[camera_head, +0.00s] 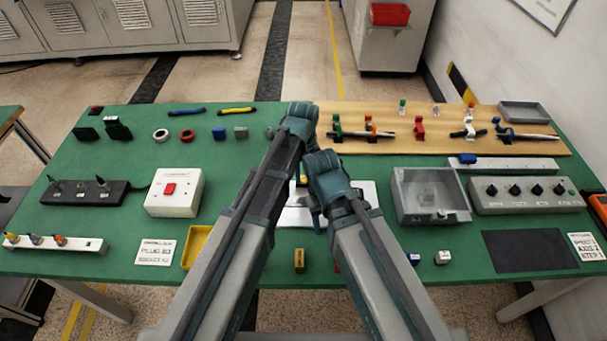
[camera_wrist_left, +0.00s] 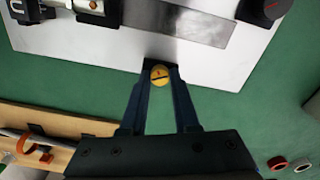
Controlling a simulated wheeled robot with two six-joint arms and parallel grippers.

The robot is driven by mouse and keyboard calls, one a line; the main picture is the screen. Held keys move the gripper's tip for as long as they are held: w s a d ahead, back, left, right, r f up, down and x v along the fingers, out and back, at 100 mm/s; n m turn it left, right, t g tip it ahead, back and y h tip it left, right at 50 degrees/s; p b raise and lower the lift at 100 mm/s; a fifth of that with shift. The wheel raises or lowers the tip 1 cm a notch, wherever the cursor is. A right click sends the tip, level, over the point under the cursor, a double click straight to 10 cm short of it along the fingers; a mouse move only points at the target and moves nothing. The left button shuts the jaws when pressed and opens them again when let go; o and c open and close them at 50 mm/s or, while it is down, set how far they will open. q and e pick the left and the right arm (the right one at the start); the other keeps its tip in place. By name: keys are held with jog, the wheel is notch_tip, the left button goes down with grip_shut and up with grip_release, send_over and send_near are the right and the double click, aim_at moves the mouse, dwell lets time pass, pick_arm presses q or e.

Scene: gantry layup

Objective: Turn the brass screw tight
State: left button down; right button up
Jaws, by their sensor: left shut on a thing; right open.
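The brass screw (camera_wrist_left: 159,75) shows in the left wrist view as a round yellow head with a dark slot, at the near edge of a pale metal plate (camera_wrist_left: 215,74). My left gripper (camera_wrist_left: 159,72) is shut on it, one fingertip on each side of the head. In the head view my left gripper (camera_head: 300,118) is the higher one; its fingertips and the screw are hidden there. The plate (camera_head: 366,193) is partly covered by my arms. My right gripper (camera_head: 322,170) is close below the left one, open, its jaws mostly hidden.
A white box with a red button (camera_head: 187,203), a yellow tray (camera_head: 193,258) and a grey bin (camera_head: 408,213) stand around my arms. A wooden board (camera_head: 350,146) with clamps lies behind on the right. A grey knob box (camera_head: 525,207) stands at the right. Bare green table shows between items.

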pick_arm(q)
jog(key=m, duration=0.5)
jog(key=shift+m, duration=0.3)
jog(key=m, duration=0.5)
jog(key=shift+m, duration=0.3)
jog(key=m, duration=1)
jog(key=shift+m, duration=0.3)
jog(key=c, duration=0.6)
grip_release()
jog(key=shift+c, duration=0.2)
jog(key=shift+r, duration=0.15)
pick_arm(e)
jog(key=shift+r, duration=0.2)
